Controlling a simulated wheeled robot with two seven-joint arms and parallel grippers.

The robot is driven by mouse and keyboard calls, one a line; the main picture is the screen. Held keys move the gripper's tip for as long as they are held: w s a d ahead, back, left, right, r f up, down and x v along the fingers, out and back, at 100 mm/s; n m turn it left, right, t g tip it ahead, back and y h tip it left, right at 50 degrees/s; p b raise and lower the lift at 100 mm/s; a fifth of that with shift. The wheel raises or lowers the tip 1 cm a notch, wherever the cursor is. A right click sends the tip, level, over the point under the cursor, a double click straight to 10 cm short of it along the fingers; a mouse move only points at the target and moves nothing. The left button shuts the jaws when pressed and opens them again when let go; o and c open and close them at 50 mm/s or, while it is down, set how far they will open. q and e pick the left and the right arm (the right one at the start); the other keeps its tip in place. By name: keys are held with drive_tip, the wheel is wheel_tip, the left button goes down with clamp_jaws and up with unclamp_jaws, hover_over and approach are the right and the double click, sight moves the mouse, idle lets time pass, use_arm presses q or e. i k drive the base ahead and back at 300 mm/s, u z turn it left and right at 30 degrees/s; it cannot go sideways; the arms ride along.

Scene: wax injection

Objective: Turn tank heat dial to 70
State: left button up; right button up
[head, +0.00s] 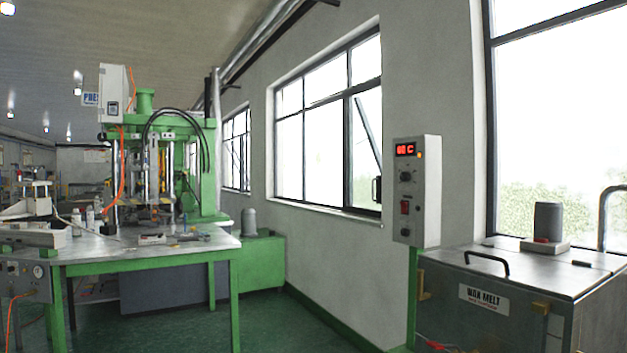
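A grey control box (427,190) stands on a green post (412,285) at the right of the head view. A red lit display (405,149) at its top shows two digits and a C; the digits are too blurred to read surely. A round black dial (405,176) sits below the display; its setting is too small to read. Below it are a red switch (404,207) and another dark knob (404,232). The metal wax melt tank (500,300) stands to the right of the post. Neither of my grippers is in view.
A green-legged table (190,252) with loose items stands at the left, before a tall green press (204,165). The tank lid has a black handle (487,262) and a dark cylinder (547,221) on a block. Green floor (290,325) is clear between table and tank.

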sight(405, 175)
drive_tip(key=u, duration=0.05)
drive_tip(key=i, duration=2.4)
drive_tip(key=z, duration=0.65)
